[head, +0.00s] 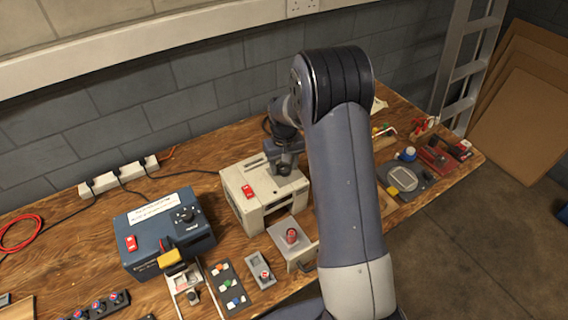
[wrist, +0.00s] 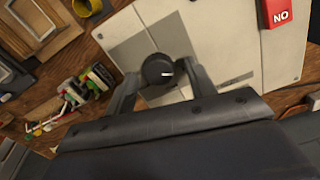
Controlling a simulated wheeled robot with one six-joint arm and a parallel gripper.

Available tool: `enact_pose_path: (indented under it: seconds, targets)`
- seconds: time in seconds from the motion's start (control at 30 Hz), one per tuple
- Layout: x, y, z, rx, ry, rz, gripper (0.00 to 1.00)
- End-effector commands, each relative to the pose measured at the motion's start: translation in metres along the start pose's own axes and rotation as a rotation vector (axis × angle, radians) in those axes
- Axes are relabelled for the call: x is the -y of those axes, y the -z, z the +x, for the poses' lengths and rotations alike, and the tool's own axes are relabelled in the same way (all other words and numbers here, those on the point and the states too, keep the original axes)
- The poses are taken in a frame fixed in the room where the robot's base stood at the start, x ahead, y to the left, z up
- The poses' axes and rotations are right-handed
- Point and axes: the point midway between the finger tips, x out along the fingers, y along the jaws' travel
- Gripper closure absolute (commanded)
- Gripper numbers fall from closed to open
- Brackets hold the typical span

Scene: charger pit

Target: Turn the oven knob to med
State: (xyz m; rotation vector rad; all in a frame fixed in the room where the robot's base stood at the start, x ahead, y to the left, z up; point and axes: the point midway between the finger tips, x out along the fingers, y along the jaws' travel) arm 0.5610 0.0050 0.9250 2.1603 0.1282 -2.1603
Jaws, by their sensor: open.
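The oven is the cream box (head: 238,213) on the bench, with its pale top panel (wrist: 215,50) filling the middle of the wrist view. A round black knob (wrist: 157,67) with a short white mark pointing to the picture's right stands on this panel. My gripper (wrist: 160,76) is open, with one finger on each side of the knob; I cannot tell whether either finger touches it. In the head view my gripper (head: 284,165) is over the back right of the oven top, and my arm hides the knob. Any setting labels are too small to read.
A red "NO" switch (wrist: 277,12) sits on the same panel. A blue box (head: 165,240) with its own black knob stands to the left. A grey box with a red part (head: 290,236) is in front. Tools and a grey device (head: 403,179) lie to the right.

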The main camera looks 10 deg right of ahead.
Motion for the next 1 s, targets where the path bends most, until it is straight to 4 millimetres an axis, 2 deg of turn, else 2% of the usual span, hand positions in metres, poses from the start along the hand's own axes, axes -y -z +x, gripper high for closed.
enact_pose_path:
  seconds: [0.17, 0.7, 1.0]
  targets:
    - [0.0, 0.0, 0.0001, 0.0, 0.0, 0.0, 0.48]
    - [0.0001, 0.0001, -0.0002, 0.0, 0.0, 0.0, 0.92]
    - [-0.0001, 0.0002, 0.0005, -0.001, 0.0, 0.035, 0.93]
